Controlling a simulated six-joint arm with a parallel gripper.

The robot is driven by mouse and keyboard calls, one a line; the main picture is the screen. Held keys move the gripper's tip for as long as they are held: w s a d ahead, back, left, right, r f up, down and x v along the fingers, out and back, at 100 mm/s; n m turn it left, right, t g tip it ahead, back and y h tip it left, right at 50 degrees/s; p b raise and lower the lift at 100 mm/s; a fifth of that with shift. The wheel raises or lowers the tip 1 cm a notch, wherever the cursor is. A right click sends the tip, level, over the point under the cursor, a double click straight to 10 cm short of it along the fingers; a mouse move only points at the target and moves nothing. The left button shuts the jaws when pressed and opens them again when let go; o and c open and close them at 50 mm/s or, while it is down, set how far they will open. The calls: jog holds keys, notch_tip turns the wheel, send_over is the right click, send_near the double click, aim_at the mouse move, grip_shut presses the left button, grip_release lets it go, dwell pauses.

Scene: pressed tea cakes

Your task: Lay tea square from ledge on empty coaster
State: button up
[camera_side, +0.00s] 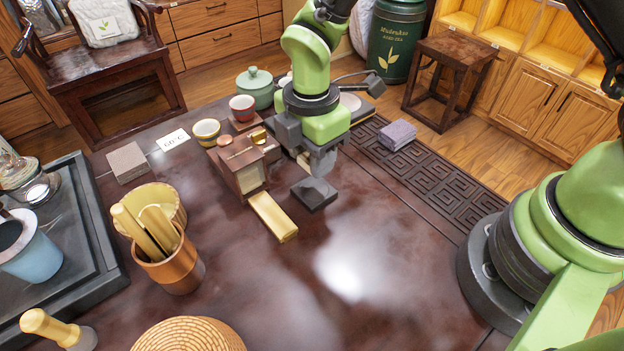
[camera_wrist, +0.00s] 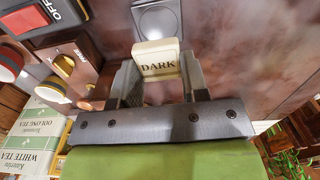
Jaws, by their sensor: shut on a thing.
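My gripper (camera_side: 318,163) is shut on a cream tea square (camera_wrist: 158,62) with the word DARK on it; the square sits between the two fingers (camera_wrist: 158,84) in the wrist view. In the side view the fingers and hand hide most or all of the square. A dark, square coaster (camera_side: 313,193) lies flat on the table just in front of and below my gripper. It also shows at the top of the wrist view (camera_wrist: 157,20), with a bare, round-marked face. The held square appears apart from the coaster. I cannot make out the ledge for certain.
Red (camera_side: 242,107) and yellow (camera_side: 206,131) cups stand behind. A purple block (camera_side: 397,134) lies on the patterned runner. The table right of the coaster is clear.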

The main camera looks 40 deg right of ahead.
aim_at(311, 191)
jog(key=shift+f, duration=2.95)
jog(key=shift+f, duration=0.15)
jog(key=o, duration=0.9)
